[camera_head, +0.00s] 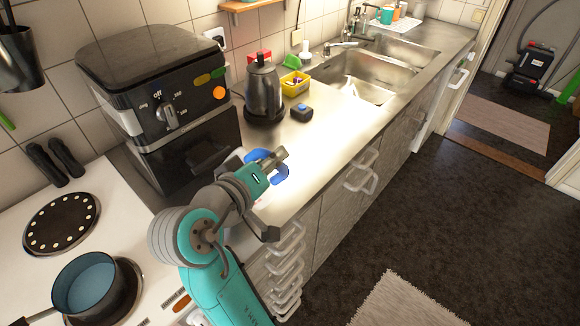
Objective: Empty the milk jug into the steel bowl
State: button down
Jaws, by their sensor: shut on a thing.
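My gripper (268,165) is over the counter in front of the black air fryer, at the end of my teal arm. It is shut on a blue thing (281,174), which I take to be the milk jug. My gripper and arm hide most of it, so its tilt and contents cannot be told. A little white and red shows just below it. I cannot make out a steel bowl; it may be hidden behind my arm.
The black air fryer (160,90) stands left of my gripper. Behind are a steel kettle (264,88), a yellow box (294,84) and a small dark block (302,112). A saucepan (88,283) sits on the white cooker (100,205). Bare steel counter (335,125) lies right, before the sink (350,78).

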aim_at(278, 188)
jog(key=shift+s+d+f+m+y, duration=0.1)
jog(key=shift+d+f+m+y, duration=0.5)
jog(key=shift+f+m, duration=0.3)
jog(key=shift+a+r, duration=0.1)
jog(key=shift+r, duration=0.1)
jog(key=shift+d+f+m+y, duration=0.25)
jog(key=shift+f+m+y, duration=0.25)
jog(key=shift+f+m, duration=0.55)
jog(key=shift+r, duration=0.1)
jog(key=shift+a+f+m+y, duration=0.1)
jog(key=shift+f+m+y, duration=0.4)
jog(key=shift+f, duration=0.6)
jog(key=shift+a+f+m+y, duration=0.25)
jog(key=shift+f+m+y, duration=0.15)
jog(key=shift+f+m, duration=0.5)
jog(key=shift+f, duration=0.15)
